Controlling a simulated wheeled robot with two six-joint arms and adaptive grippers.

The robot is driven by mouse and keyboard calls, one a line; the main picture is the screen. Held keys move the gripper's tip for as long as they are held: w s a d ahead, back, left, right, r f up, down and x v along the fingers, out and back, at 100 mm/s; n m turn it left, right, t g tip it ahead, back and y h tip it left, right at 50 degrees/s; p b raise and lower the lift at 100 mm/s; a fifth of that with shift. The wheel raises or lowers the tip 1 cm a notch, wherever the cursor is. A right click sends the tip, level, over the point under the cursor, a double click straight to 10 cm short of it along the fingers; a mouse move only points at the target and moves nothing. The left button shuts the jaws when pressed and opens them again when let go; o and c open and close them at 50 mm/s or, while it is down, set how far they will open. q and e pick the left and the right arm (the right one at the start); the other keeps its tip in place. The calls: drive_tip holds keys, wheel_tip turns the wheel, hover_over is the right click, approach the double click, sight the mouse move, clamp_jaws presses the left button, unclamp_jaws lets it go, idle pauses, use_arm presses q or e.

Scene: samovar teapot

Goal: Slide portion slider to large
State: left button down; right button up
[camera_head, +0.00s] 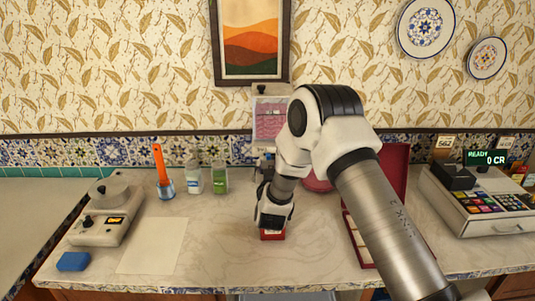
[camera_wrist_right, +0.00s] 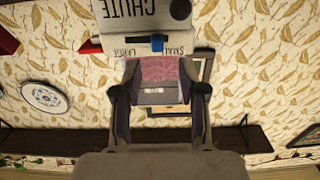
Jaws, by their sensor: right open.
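A wall-mounted dispenser (camera_head: 271,118) with a pink-filled window stands at the back middle, its lower part hidden behind my arm. It shows upside down in the right wrist view (camera_wrist_right: 160,70). There its blue portion slider (camera_wrist_right: 157,42) sits in a dark slot, at the end by the SMALL label (camera_wrist_right: 178,50); the LARGE label (camera_wrist_right: 130,52) is to the left. My right gripper (camera_head: 267,166) points at the wall in front of the dispenser. In the right wrist view its fingers are spread and empty, apart from the slider. My left gripper is not in view.
A small red object (camera_head: 272,235) lies below my right wrist. An open red box (camera_head: 391,190) is to the right, partly behind my arm, with a cash register (camera_head: 480,205) beyond. A scale (camera_head: 105,212), white paper (camera_head: 153,246) and two bottles (camera_head: 219,177) are to the left.

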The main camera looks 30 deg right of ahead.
sight(268, 157)
drive_tip(key=x, duration=0.4)
drive_tip(key=f+p+x, duration=0.1)
drive_tip(key=x, duration=0.1)
drive_tip(key=shift+s+d, duration=0.1)
drive_tip(key=shift+d, duration=0.1)
drive_tip(key=shift+s+a+r, duration=0.25)
drive_tip(key=c, duration=0.3)
clamp_jaws()
drive_tip(key=s+d, duration=0.1)
drive_tip(key=d, duration=0.1)
drive_tip(key=shift+s+d, duration=0.35)
drive_tip(key=shift+d, duration=0.05)
